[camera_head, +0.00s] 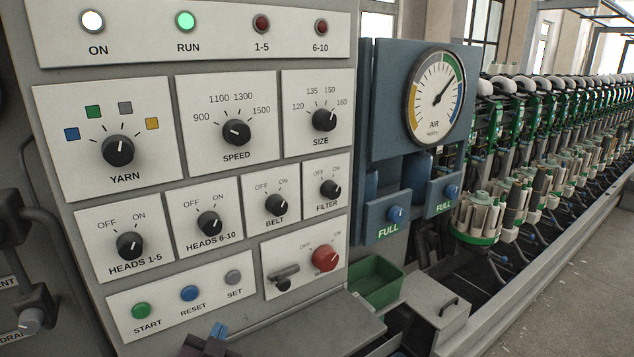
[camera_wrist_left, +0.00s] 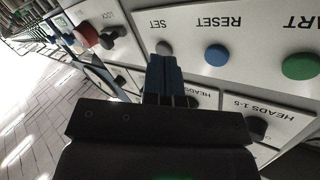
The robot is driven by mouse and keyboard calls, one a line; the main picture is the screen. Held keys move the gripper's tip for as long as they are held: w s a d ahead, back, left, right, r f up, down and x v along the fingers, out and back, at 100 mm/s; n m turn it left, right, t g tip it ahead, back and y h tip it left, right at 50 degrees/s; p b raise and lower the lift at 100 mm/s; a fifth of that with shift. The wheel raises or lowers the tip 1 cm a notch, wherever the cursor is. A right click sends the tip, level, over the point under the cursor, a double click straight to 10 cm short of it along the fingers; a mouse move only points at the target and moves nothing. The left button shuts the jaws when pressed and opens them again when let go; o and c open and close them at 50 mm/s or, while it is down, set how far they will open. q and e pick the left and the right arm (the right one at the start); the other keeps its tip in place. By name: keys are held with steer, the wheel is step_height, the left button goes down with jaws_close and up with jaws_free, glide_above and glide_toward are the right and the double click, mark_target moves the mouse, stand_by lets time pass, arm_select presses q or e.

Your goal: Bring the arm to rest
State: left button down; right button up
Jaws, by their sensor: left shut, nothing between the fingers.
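My left gripper (camera_head: 216,332) shows at the bottom edge of the head view, low in front of the control panel, below the SET button (camera_head: 233,277). Its blue fingers are together with nothing between them. In the left wrist view the shut fingers (camera_wrist_left: 164,72) point at the panel, which appears upside down, with their tips near the SET button (camera_wrist_left: 164,48) and the RESET button (camera_wrist_left: 215,55) to the right. I cannot tell the gap to the panel. Most of the left arm is out of the head view. My right gripper is not in view.
The panel has the START button (camera_head: 141,310), several black knobs and a red knob (camera_head: 325,258) that stick out. The ON lamp (camera_head: 91,20) and RUN lamp (camera_head: 185,21) are lit. A grey ledge (camera_head: 300,328) juts out below, with a green bin (camera_head: 375,282) to its right.

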arm_select(q)
steer(key=s+a+f+n+g, duration=0.1)
steer(key=s+a+f+g, duration=0.1)
steer(key=s, duration=0.1)
steer(key=s+a+f+n+g+y, duration=0.1)
steer(key=s+a+f+g, duration=0.1)
steer(key=s+f, duration=0.1)
steer(key=s+a+f+n+g+y, duration=0.1)
steer(key=s+a+f+g, duration=0.1)
steer(key=s, duration=0.3)
steer(key=shift+a+f+n+g, duration=0.25)
steer(key=shift+a+n+g, duration=0.05)
steer(key=shift+n, duration=0.1)
steer(key=s+a+f+n+g+h, duration=0.1)
steer(key=s+f+g, duration=0.15)
steer(key=s, duration=0.45)
steer(key=s+a+f+g+h, duration=0.1)
steer(key=s+g, duration=0.3)
steer(key=s, duration=0.4)
steer(key=w+f+t, duration=0.7)
steer(key=f+t, duration=0.1)
steer(key=f, duration=0.3)
steer(key=shift+w+d+m+h, duration=0.2)
steer(key=shift+w+m+h, duration=0.1)
steer(key=shift+m, duration=0.1)
